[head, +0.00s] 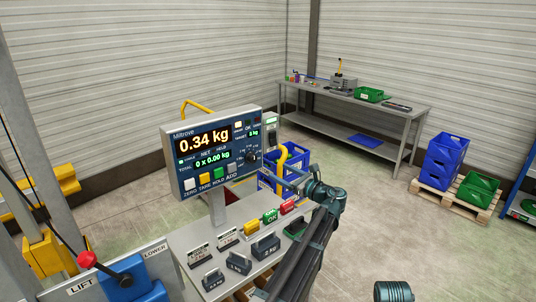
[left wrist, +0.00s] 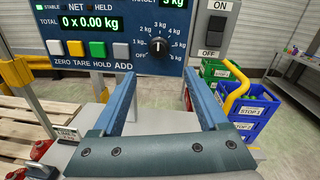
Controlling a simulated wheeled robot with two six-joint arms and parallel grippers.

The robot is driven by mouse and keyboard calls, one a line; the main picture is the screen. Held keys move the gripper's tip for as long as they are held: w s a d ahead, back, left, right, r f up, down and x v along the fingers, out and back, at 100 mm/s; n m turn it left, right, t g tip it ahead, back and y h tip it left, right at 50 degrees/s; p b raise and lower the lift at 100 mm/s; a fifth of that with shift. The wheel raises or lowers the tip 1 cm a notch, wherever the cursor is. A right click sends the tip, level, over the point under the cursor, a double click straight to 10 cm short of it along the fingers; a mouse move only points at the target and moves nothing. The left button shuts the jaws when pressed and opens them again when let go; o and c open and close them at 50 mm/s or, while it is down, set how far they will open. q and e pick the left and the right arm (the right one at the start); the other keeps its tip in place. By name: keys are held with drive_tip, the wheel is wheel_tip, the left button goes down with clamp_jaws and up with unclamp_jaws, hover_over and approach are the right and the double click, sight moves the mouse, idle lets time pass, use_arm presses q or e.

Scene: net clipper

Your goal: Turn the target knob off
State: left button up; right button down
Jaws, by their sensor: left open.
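The target knob (head: 251,157) is a round black dial at the lower right of the blue scale panel (head: 176,150). In the left wrist view the knob (left wrist: 158,47) is ringed by white kg marks; its exact setting is too small to read surely. My left gripper (head: 278,174) is in front of the panel's right side. In the left wrist view its two blue fingers (left wrist: 161,80) are spread apart and empty, with the knob seen above and between the tips, apart from them. The panel display reads 0.34 kg.
White, yellow, green and grey buttons (left wrist: 97,50) line the panel left of the knob. An ON/OFF switch (left wrist: 215,28) is right of it. Weights and small labelled blocks (head: 265,246) stand on the bench below. A blue crate (left wrist: 250,112) stands to the right.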

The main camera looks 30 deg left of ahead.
sight(254, 159)
use_arm(q)
drive_tip(key=x, duration=1.3)
drive_tip(key=shift+a, duration=0.35)
clamp_jaws()
